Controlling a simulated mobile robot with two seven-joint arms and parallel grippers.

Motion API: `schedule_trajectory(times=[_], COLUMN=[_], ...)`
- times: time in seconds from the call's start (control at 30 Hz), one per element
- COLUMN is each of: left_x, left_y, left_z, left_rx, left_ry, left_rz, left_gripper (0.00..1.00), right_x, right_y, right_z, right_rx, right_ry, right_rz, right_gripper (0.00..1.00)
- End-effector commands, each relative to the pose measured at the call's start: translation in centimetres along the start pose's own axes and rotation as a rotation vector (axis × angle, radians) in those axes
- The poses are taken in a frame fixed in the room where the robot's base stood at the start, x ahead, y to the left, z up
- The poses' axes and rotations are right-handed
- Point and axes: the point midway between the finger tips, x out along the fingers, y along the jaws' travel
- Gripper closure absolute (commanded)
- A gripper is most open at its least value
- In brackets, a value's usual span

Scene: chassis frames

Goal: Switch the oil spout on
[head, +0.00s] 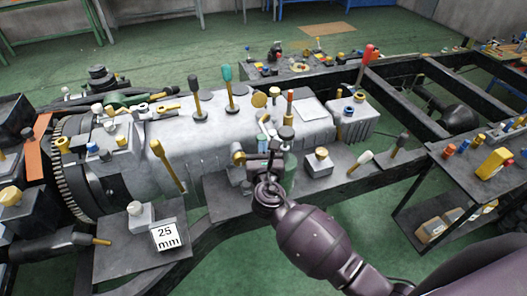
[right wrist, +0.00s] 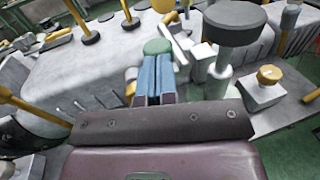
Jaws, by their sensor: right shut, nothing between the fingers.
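My right gripper (head: 275,158) reaches in from the lower right in the head view, among small fittings on the near side of the grey machine (head: 215,120). Its blue fingers (right wrist: 157,70) are together and empty in the right wrist view. A round green piece (right wrist: 157,46) appears just past the fingertips; I cannot tell if they touch. To their right stands a grey post with a wide dark round cap (right wrist: 234,20), which also shows in the head view (head: 286,132). A pale angled piece (right wrist: 178,42) lies between. I cannot tell which part is the oil spout. My left gripper is out of view.
A yellow-capped block (head: 319,161) stands right of the gripper. A yellow lever (head: 166,163) and a "25 mm" sign (head: 167,235) are at left. A dark side table (head: 460,150) holds coloured parts. Green floor (head: 370,225) is open at the lower middle.

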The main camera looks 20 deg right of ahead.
Motion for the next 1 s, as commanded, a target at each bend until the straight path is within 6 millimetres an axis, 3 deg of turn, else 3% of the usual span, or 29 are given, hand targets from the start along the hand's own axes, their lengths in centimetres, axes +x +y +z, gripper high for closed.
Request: schedule_trajectory(times=[0.23,0.6,1.0], left_x=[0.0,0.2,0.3], left_y=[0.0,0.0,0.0], left_z=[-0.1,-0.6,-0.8], left_rx=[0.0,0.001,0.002], left_ry=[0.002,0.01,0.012], left_rz=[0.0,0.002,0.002], left_gripper=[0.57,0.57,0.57], right_x=[0.4,4.6,5.2], right_y=[0.1,1.3,1.3], right_z=[0.1,0.0,0.3], right_rx=[0.0,-0.001,0.001], right_ry=[-0.001,-0.001,-0.005], right_rz=[0.001,0.001,0.0], right_gripper=[1.0,1.0,1.0])
